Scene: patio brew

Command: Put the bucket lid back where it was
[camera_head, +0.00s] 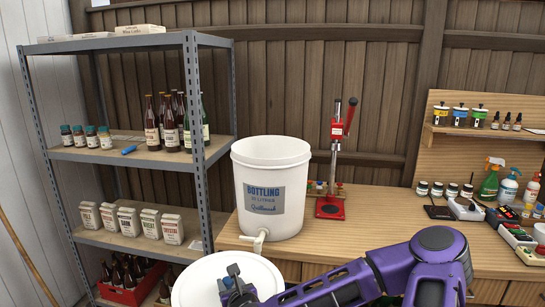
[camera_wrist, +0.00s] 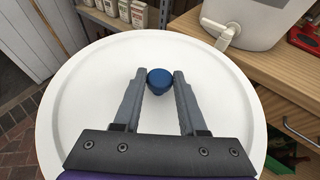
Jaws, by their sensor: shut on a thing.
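The bucket lid (camera_wrist: 80,95) is a round white disc with a blue knob (camera_wrist: 160,80) at its middle. My gripper (camera_wrist: 160,84) is shut on the blue knob, with one grey finger on each side. In the head view the lid (camera_head: 192,284) is held at the bottom centre, in front of the bench and lower than its top. The white bottling bucket (camera_head: 295,215) stands upright on the bench with its top uncovered. Its tap (camera_head: 260,240) points toward me, and the bucket's lower part also shows in the wrist view (camera_wrist: 255,20).
A red bottle capper (camera_head: 331,205) stands just right of the bucket. A metal shelf (camera_head: 205,190) with bottles and packets stands to the left. Jars, spray bottles and power strips crowd the bench's right side. Bare bench top (camera_head: 395,215) lies right of the capper.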

